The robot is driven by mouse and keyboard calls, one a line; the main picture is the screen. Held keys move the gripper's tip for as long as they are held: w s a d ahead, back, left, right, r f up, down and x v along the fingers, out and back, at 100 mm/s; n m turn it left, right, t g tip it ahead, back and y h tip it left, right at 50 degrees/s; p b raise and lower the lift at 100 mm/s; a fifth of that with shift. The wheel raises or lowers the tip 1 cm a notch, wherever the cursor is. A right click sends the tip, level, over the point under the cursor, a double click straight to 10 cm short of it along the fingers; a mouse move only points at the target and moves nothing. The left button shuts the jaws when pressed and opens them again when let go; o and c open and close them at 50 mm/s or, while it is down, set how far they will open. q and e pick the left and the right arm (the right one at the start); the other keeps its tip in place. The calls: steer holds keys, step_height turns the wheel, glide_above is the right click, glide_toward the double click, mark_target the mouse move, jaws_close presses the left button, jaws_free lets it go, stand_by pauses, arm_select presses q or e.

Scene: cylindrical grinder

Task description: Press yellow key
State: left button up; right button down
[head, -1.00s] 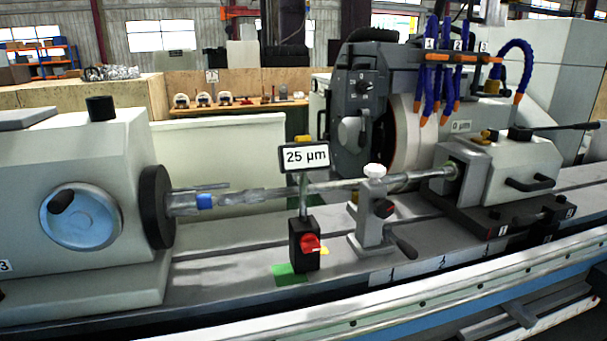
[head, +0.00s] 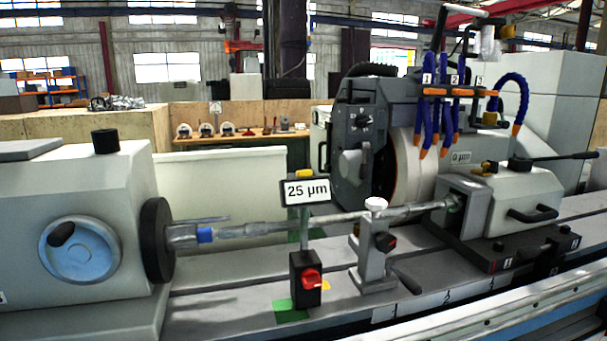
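A small yellow block (head: 304,174) sits on top of the "25 µm" display (head: 307,192), in the middle of the head view. The display stands on a post above a black box with a red knob (head: 311,279). I cannot tell from the picture which of these is the yellow key. Neither of my grippers is in view.
A long shaft (head: 265,228) runs from the headstock (head: 95,195) through a steady rest (head: 374,250) to the tailstock (head: 525,195). The grinding wheel housing (head: 362,140) and blue hoses (head: 427,120) stand behind. The bed (head: 225,300) is bare left of the black box.

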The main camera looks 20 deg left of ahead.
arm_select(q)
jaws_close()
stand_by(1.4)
